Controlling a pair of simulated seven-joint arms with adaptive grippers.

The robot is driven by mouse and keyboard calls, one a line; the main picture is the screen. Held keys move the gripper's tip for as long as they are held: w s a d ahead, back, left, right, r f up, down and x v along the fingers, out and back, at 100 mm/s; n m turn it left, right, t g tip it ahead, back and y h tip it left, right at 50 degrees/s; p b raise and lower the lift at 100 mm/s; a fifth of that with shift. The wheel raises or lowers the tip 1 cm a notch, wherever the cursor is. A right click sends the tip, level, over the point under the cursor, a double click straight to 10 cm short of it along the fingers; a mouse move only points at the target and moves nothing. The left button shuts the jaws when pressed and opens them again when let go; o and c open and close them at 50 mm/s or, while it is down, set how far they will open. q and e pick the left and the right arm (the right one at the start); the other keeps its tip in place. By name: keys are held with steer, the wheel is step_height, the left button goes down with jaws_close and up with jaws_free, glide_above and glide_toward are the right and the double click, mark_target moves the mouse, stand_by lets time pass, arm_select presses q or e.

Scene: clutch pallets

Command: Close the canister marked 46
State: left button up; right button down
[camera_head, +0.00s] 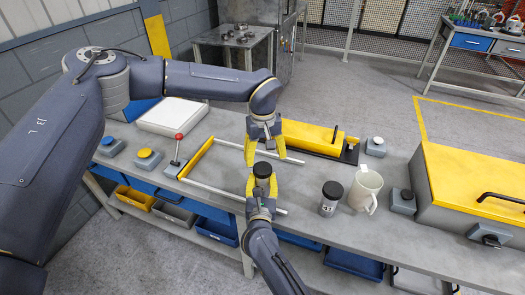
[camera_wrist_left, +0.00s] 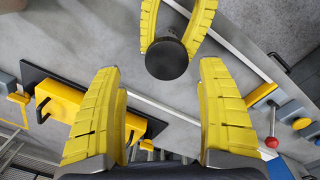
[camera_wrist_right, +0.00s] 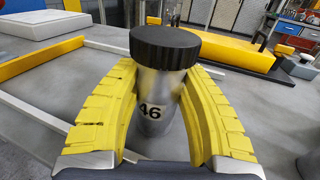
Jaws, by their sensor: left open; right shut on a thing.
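The canister marked 46 (camera_wrist_right: 153,112) is a metal cylinder standing upright, with its label facing the right wrist camera. Its black lid (camera_wrist_right: 165,47) sits on top; I cannot tell whether it is tight. My right gripper (camera_head: 262,186) is shut on the canister's body, with yellow fingers on both sides. The lid also shows from above in the left wrist view (camera_wrist_left: 167,59). My left gripper (camera_head: 264,150) is open and empty, pointing down just behind and above the lid in the head view. Its fingers show apart in the left wrist view (camera_wrist_left: 160,110).
A second canister (camera_head: 330,198) with a black lid stands to the right, beside a beige mug (camera_head: 366,189). A yellow block fixture (camera_head: 300,137) lies behind. A large yellow-lidded box (camera_head: 475,180) is at right. A red-knobbed lever (camera_head: 178,145) and buttons stand at left.

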arm_select(q)
steer(key=n, duration=0.4)
steer(key=shift+r+n, duration=0.2)
steer(key=shift+n, duration=0.2)
steer(key=n, duration=0.5)
steer(key=shift+r+n, duration=0.2)
steer(key=shift+n, duration=0.2)
steer(key=n, duration=0.4)
steer(key=shift+r, duration=0.15)
steer(key=n, duration=0.6)
steer(key=shift+a+r, duration=0.1)
steer(key=shift+r, duration=0.1)
steer(key=n, duration=0.4)
steer(key=shift+w+r+n, duration=0.1)
steer(key=shift+r+n, duration=0.05)
steer(key=shift+n, duration=0.25)
steer(key=n, duration=0.6)
steer(key=shift+a+r, duration=0.1)
steer(key=shift+r, duration=0.05)
steer(key=n, duration=0.5)
steer(key=shift+a+n, duration=0.15)
steer(key=shift+n, duration=0.25)
steer(key=n, duration=0.4)
steer(key=shift+n, duration=0.3)
